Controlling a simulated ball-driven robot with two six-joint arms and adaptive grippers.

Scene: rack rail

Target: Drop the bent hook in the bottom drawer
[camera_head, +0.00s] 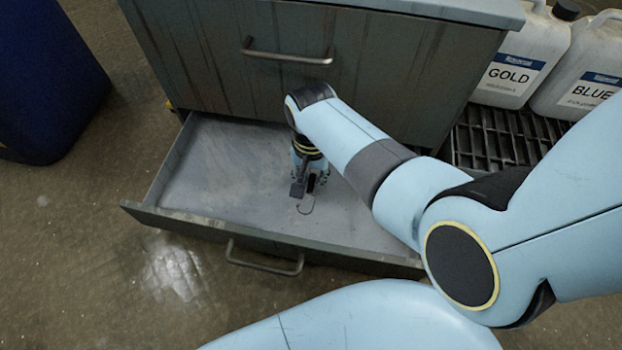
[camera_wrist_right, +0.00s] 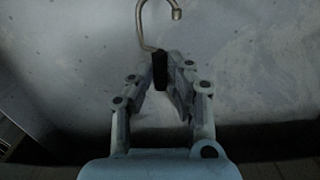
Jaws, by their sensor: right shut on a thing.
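The bottom drawer (camera_head: 225,180) is pulled open, and its grey floor is bare apart from my gripper and the hook. My right gripper (camera_head: 304,191) reaches down inside the drawer, near its middle. It is shut on the bent hook (camera_head: 306,206), a thin metal hook. In the right wrist view the hook (camera_wrist_right: 143,25) curves away beyond the fingertips (camera_wrist_right: 163,75), with its dark end between them. I cannot tell whether the hook touches the drawer floor. My left gripper is not in view.
The upper drawer front with its handle (camera_head: 290,57) is shut above the open drawer. White jugs labelled GOLD (camera_head: 510,75) and BLUE (camera_head: 590,85) stand on a black grate (camera_head: 495,135) at the right. A dark blue bin (camera_head: 45,80) stands at the left.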

